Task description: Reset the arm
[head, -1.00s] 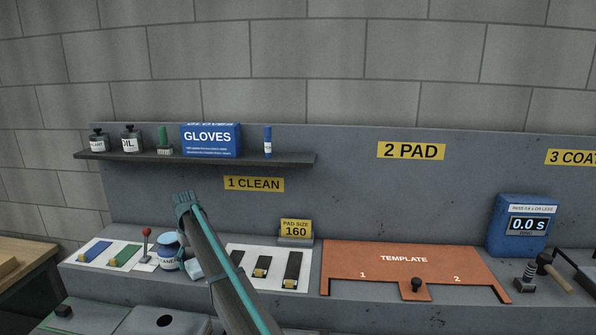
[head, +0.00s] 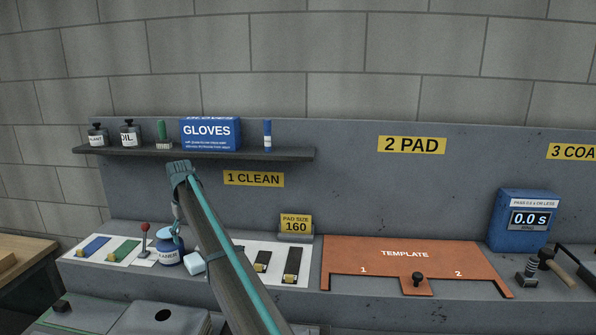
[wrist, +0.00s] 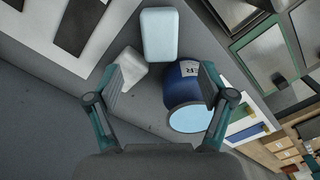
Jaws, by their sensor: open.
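My gripper (wrist: 165,88) is open, with its two fingers apart and nothing held between them in the wrist view. Below it are a blue jar (wrist: 181,84) with a pale blue top, a pale blue block (wrist: 159,36) and a white lump (wrist: 131,70). The jar appears between the fingertips, close to the right finger; I cannot tell the height gap. The jar (head: 171,259) and the block (head: 194,264) show just left of the arm.
A shelf (head: 270,154) holds bottles, a brush and a GLOVES box (head: 211,134). A red-knobbed lever (head: 144,236) stands left of the jar.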

